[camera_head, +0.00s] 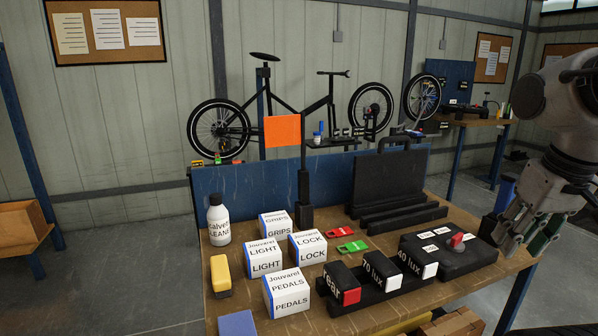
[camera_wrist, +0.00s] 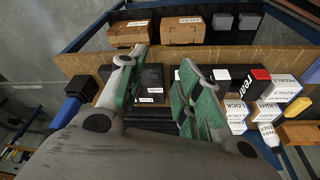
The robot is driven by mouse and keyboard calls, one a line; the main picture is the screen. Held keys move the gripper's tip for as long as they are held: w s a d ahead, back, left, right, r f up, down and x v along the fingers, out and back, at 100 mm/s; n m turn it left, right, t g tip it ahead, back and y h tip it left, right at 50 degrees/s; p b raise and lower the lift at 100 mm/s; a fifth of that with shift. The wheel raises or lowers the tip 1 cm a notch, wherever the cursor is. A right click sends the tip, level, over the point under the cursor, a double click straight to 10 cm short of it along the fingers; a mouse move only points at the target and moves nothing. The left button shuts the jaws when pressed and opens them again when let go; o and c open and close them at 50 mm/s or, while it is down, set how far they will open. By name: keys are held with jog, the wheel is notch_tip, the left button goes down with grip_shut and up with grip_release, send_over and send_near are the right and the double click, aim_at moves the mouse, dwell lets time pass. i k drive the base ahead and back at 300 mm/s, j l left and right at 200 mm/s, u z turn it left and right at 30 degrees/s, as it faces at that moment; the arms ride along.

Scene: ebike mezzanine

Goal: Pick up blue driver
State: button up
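I cannot clearly make out a blue driver in either view. Small blue items show at the back of the head view: one blue item (camera_head: 317,136) by the bike stand and a bluish item (camera_head: 413,133) farther right, both too small to identify. My gripper (camera_head: 528,238) hangs at the right edge of the workbench (camera_head: 440,290), past the black switch box. In the wrist view my gripper (camera_wrist: 158,78) has its two green-padded fingers apart with nothing between them. It is open and empty.
The bench holds a white cleaner bottle (camera_head: 218,222), several labelled boxes (camera_head: 285,292), a yellow block (camera_head: 221,275), red (camera_head: 339,232) and green (camera_head: 352,246) pieces, black light blocks (camera_head: 383,268), a switch box (camera_head: 450,258) and a black rack (camera_head: 390,180). An orange panel (camera_head: 282,130) stands behind.

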aim_at(506, 194)
jog(key=u, duration=0.6)
jog(key=l+u, duration=0.15)
jog(key=u, duration=1)
jog(key=k+u, duration=0.1)
jog(key=u, duration=1.05)
jog(key=k+u, duration=0.1)
jog(key=u, duration=1.1)
jog(key=k+j+u, duration=0.1)
jog(key=u, duration=0.45)
